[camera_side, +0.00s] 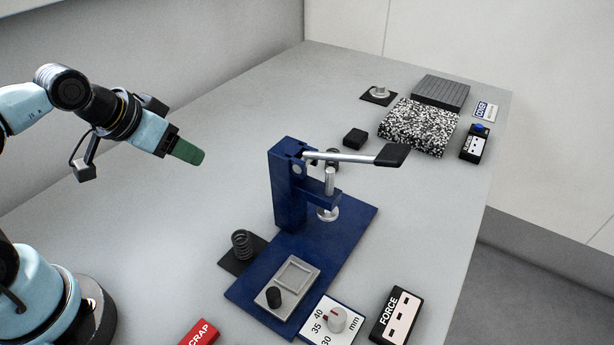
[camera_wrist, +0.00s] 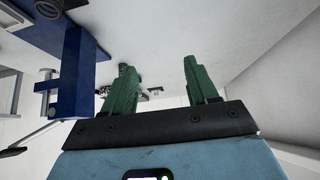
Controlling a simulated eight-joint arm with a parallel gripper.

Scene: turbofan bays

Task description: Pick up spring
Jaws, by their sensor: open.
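The spring (camera_side: 241,245) is a dark coil standing upright on a small black pad (camera_side: 236,262), beside the blue press base, in the side view.
The blue press (camera_side: 290,185) with its lever (camera_side: 350,157) stands right of the spring. A grey tray (camera_side: 287,287) lies on its base. A dial card (camera_side: 331,322), FORCE box (camera_side: 397,315) and red SCRAP label (camera_side: 200,333) sit in front.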

